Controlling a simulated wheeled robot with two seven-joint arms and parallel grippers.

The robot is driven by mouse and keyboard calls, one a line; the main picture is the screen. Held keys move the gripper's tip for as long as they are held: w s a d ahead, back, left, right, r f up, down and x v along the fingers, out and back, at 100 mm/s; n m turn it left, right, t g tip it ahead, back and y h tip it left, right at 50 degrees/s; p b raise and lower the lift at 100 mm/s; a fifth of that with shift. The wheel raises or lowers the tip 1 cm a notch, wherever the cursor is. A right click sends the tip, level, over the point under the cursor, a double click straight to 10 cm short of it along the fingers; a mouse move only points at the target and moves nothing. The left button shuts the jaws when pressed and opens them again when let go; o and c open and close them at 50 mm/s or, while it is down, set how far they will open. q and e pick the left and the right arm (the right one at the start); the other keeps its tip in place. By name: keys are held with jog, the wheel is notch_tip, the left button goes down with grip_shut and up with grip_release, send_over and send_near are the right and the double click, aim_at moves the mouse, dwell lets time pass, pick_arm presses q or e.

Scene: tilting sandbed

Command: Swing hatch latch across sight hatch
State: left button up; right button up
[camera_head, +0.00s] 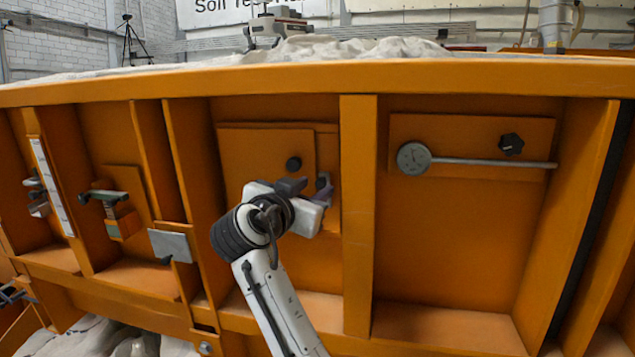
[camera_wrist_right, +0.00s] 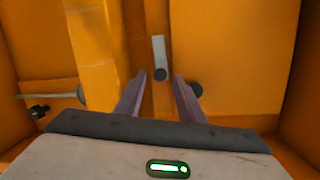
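The sight hatch (camera_head: 262,150) is an orange plate with a black round knob (camera_head: 293,164); it also fills the right side of the wrist view (camera_wrist_right: 235,55). The hatch latch (camera_wrist_right: 160,50) is a narrow grey strip with a dark round end, beside the hatch edge rather than across the plate. In the head view, my gripper mostly hides it. My right gripper (camera_head: 307,187) is in front of the hatch's right edge. In the wrist view its two fingers (camera_wrist_right: 160,76) are apart, with the latch's dark end seen between them; contact cannot be told. My left gripper is not in view.
An orange upright rib (camera_head: 358,215) stands just right of my gripper. Beyond it is a dial gauge (camera_head: 414,158) with a long stem and a black knob (camera_head: 511,144). A grey plate (camera_head: 170,245) and a clamp-like fitting (camera_head: 105,195) are at left.

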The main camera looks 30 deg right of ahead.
aim_at(320, 185)
jog(key=shift+x, duration=1.6)
jog(key=shift+c, duration=0.4)
grip_shut()
